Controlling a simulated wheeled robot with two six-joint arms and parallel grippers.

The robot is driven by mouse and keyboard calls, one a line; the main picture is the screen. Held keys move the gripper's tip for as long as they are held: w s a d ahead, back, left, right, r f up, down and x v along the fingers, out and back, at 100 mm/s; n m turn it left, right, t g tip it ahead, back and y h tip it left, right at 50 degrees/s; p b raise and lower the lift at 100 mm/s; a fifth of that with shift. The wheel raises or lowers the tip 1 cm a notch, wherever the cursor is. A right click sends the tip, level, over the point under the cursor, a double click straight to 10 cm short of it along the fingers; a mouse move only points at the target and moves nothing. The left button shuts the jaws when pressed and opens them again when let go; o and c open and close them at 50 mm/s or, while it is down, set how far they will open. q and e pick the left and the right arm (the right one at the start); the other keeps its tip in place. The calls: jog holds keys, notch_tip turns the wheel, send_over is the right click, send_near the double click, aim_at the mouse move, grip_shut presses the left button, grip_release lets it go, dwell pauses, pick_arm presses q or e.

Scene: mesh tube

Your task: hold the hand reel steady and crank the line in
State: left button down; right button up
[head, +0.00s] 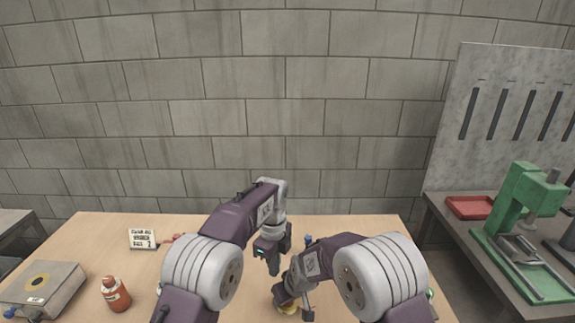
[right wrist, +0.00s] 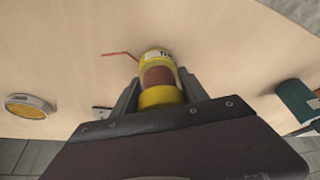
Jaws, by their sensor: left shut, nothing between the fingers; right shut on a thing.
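The hand reel (right wrist: 159,78) shows in the right wrist view as a yellow body with a red-brown middle. A thin red line (right wrist: 120,54) runs out from it over the table. My right gripper (right wrist: 160,92) is shut on the reel, with one finger on each side. In the head view a little of the yellow reel (head: 287,310) shows under my right gripper (head: 283,304); the rest is hidden. My left gripper (head: 273,269) is shut and empty, above the table just behind my right gripper. I cannot make out the crank clearly.
A blue-topped thing (head: 308,241) stands behind my grippers. A side bench at right holds a green press (head: 525,205) and a red tray (head: 470,207).

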pick_arm(q)
jog(key=shift+w+d, duration=0.4)
jog(key=shift+w, duration=0.05)
jog(key=shift+w+d, duration=0.1)
jog(key=shift+d, duration=0.05)
dwell(0.5)
notch_tip(320, 180, up, 6)
jog(key=shift+w+a, duration=0.25)
jog(key=shift+w, duration=0.1)
dwell(0.3)
jog(key=s+a+r, duration=0.1)
jog(key=s+a, duration=0.2)
jog(key=s, duration=0.1)
notch_tip(320, 180, down, 7)
jog(key=shift+w+d, duration=0.25)
jog(key=shift+d, duration=0.05)
dwell(0.5)
